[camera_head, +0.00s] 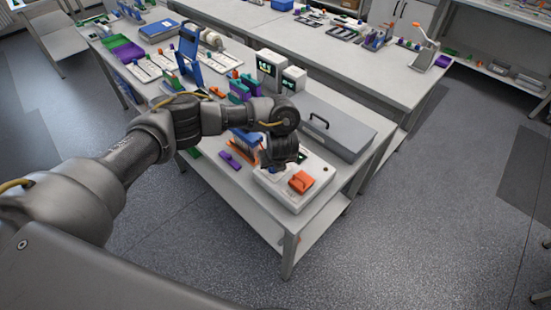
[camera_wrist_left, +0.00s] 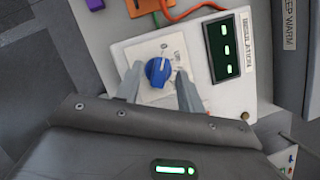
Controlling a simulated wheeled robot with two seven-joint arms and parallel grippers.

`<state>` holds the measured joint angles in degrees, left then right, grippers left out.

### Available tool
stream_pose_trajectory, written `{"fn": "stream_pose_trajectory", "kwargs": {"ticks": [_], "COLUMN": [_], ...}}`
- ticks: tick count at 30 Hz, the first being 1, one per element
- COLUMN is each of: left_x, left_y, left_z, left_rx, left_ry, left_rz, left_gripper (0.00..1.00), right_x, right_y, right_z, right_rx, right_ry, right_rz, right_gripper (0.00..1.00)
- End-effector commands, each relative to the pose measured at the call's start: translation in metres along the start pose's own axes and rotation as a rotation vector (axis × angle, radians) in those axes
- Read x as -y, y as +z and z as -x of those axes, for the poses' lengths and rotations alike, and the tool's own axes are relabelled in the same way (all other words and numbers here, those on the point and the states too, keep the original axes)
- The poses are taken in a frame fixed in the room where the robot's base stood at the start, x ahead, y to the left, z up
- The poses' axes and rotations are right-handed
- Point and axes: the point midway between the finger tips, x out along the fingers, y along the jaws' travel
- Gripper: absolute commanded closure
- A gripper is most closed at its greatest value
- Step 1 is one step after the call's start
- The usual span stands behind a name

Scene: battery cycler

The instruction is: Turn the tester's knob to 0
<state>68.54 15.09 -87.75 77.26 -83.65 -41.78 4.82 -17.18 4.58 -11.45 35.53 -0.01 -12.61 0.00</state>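The tester (camera_head: 272,190) is a white box at the near end of the bench in the head view. In the wrist view its pale panel (camera_wrist_left: 128,48) carries a blue knob (camera_wrist_left: 157,72) and a dark display (camera_wrist_left: 225,50) with green digits beside an INSULATION label. My left gripper (camera_wrist_left: 158,80) is open, with one finger on each side of the knob; contact cannot be told. In the head view this gripper (camera_head: 278,158) hides the knob. My right gripper is out of view.
A purple piece (camera_head: 230,160) lies to the left. Orange and green cables (camera_wrist_left: 192,12) run above the panel.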

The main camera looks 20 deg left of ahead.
Motion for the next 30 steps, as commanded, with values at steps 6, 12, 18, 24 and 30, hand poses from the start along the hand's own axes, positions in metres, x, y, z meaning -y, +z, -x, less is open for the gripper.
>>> {"fn": "stream_pose_trajectory", "kwargs": {"ticks": [6, 12, 18, 24, 30], "left_x": [0.002, 0.000, 0.001, 0.000, 0.000], "left_y": [0.004, 0.002, 0.001, 0.000, 0.001], "left_z": [0.047, 0.077, 0.097, 0.101, 0.101], "left_rx": [0.007, 0.006, 0.003, 0.001, 0.001], "left_ry": [-0.005, -0.001, -0.001, 0.002, 0.001], "left_rz": [-0.007, -0.005, -0.001, 0.000, 0.000], "left_gripper": [0.62, 0.62, 0.62, 0.62, 0.62], "right_x": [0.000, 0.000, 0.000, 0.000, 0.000], "right_y": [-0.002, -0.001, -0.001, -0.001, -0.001], "right_z": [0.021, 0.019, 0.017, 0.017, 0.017], "right_rx": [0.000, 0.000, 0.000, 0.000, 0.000], "right_ry": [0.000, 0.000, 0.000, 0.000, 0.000], "right_rz": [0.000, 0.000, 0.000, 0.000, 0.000], "right_gripper": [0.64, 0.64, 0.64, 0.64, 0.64]}}
